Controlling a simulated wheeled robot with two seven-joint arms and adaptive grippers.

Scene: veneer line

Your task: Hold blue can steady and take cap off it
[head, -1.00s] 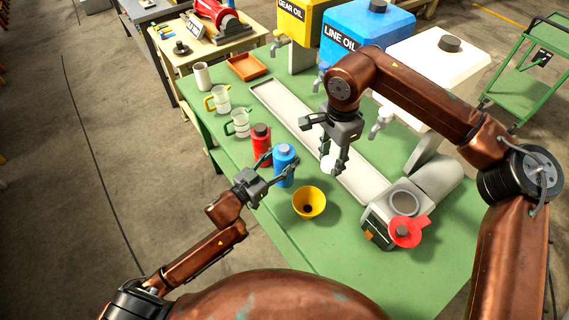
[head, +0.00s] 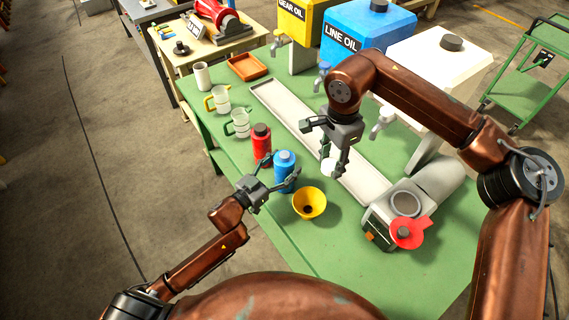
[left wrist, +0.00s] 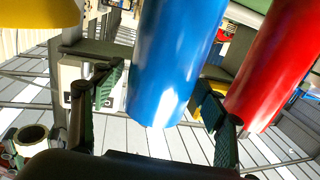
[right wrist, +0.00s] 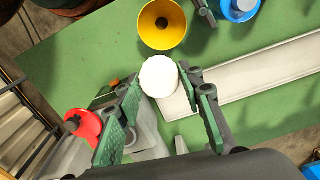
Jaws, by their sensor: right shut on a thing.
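My right gripper (head: 334,164) is shut on a white round cap with a ribbed rim, seen clearly in the right wrist view (right wrist: 160,77). It holds the cap above the table, right of the can and apart from it.
A red can (head: 261,146) stands close behind the blue can. A yellow funnel (head: 309,203) is just in front-right. A long pale tray (head: 290,115) runs behind, and a grey device with a red part (head: 408,233) is at right.

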